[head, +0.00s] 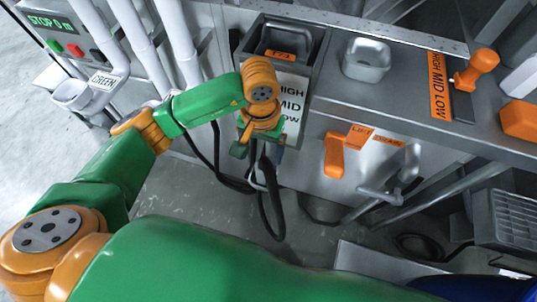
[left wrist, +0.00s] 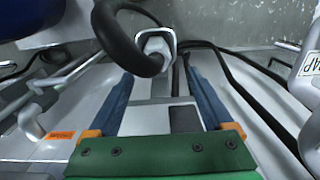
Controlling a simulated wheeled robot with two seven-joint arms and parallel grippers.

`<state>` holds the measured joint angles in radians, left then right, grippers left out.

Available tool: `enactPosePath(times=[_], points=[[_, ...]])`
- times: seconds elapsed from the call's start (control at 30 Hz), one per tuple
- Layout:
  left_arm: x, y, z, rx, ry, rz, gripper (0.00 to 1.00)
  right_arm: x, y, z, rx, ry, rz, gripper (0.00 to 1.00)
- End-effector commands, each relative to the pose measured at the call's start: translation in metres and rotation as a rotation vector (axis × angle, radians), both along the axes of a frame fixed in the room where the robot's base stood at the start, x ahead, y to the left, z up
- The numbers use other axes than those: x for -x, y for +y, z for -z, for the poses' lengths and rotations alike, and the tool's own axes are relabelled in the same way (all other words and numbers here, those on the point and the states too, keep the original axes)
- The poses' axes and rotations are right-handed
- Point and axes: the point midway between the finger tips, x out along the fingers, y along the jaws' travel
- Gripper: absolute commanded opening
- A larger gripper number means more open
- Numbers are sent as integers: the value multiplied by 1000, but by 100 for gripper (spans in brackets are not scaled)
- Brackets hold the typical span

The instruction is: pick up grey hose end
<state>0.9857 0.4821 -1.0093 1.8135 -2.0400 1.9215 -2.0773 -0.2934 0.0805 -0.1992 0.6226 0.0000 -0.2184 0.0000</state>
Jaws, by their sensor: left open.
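A thick dark grey hose (left wrist: 117,40) curves in from the top of the left wrist view. Its end sits at a pale metal holder or bracket (left wrist: 167,37), just beyond the fingertips. My left gripper (left wrist: 158,68) is open, with its two blue fingers apart and nothing gripped between them. The hose end lies ahead of the gap between the fingers. In the head view my left gripper (head: 262,150) points down in front of the machine, and the dark hose (head: 268,205) hangs in a loop below it. The wrist hides the hose end there. My right gripper is not in view.
The machine front carries a label panel (head: 291,105), an orange lift handle (head: 335,155) and a metal cup (head: 367,60). White pipes (head: 180,45) and a control panel (head: 70,35) stand at the left. Thin black hoses run below the machine near bare floor (head: 200,220).

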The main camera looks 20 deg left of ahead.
Motion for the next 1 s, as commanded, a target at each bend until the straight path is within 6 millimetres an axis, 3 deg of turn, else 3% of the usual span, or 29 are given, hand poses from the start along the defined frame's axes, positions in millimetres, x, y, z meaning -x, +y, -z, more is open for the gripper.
enactPosePath(times=[0.2,0.3,0.57,0.87,1.0], points=[[1,-4,38,4,9,-1,85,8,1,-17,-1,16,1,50],[0,-4,55,5,5,-1,85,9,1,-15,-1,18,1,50],[0,-4,60,7,2,-1,82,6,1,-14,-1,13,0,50],[0,-4,60,8,2,-1,1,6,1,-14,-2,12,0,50],[0,-4,59,8,2,-1,0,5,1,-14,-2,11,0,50]])
